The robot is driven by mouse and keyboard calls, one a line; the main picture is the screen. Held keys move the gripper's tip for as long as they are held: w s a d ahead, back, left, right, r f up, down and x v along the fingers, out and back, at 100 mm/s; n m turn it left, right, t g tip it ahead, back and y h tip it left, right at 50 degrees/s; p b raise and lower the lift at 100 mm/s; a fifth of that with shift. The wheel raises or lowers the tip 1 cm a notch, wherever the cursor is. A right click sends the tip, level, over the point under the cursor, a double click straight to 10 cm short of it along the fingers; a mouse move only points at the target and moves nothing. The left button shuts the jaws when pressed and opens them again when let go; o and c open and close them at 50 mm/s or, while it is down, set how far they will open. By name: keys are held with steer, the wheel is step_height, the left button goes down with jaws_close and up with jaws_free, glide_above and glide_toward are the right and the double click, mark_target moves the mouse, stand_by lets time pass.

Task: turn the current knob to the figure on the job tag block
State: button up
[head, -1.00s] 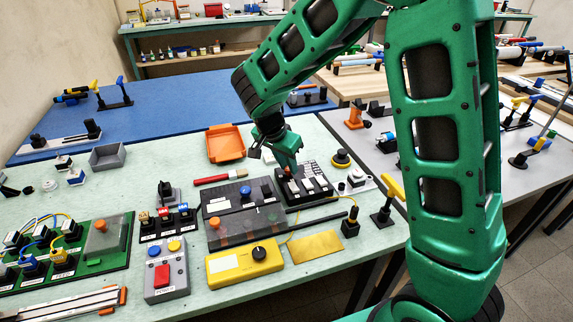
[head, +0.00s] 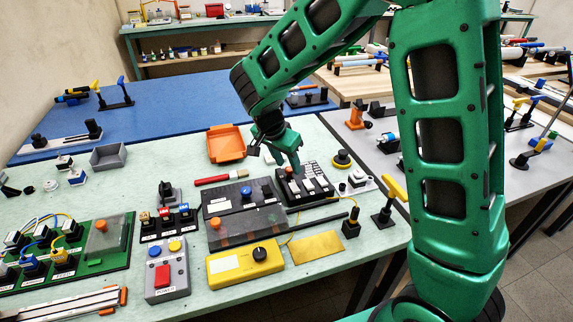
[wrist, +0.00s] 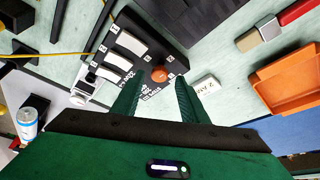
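A round orange knob (wrist: 160,74) sits on a black unit (wrist: 124,20) with white markings beside it. The unit also shows in the head view (head: 318,206), with several white pieces on top. My gripper (wrist: 158,88) is open and empty, its two green fingers on either side of the knob's line, the knob showing past the gap. I cannot tell if they touch it. In the head view my gripper (head: 297,168) is over the unit's far left part. A small white block (wrist: 204,85) with dark lettering lies right of the fingers; its figure is unclear to me.
A yellow box (head: 228,268) with a black dial stands at the front. A dark case (head: 226,208) lies left of the unit. An orange tray (head: 226,143) and a red-handled tool (head: 212,180) lie behind. A yellow-topped black part (head: 341,158) stands right of my gripper.

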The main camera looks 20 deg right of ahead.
steer(key=v, duration=0.9)
steer(key=shift+r, duration=0.4)
steer(key=s+d+r+n+g+y, duration=0.1)
steer(key=s+d, duration=0.5)
steer(key=d, duration=0.3)
steer(key=s+d+r+n+g, duration=0.1)
steer(key=s+d, duration=0.6)
steer(key=d, duration=0.2)
steer(key=shift+n+g+y, duration=0.3)
steer(key=shift+n+y, duration=0.3)
steer(key=shift+y, duration=0.1)
steer(key=s+d, duration=0.1)
steer(key=s, duration=0.2)
steer(key=s+d, duration=0.2)
steer(key=s, duration=0.2)
steer(key=s+d, duration=0.2)
steer(key=s, duration=0.2)
steer(key=shift+d+f, duration=0.15)
steer(key=shift+f, duration=0.2)
steer(key=s+f+n+y, duration=0.1)
steer(key=s, duration=0.7)
steer(key=shift+f+y, duration=0.3)
steer(key=shift+f, duration=0.1)
steer(key=shift+w, duration=0.1)
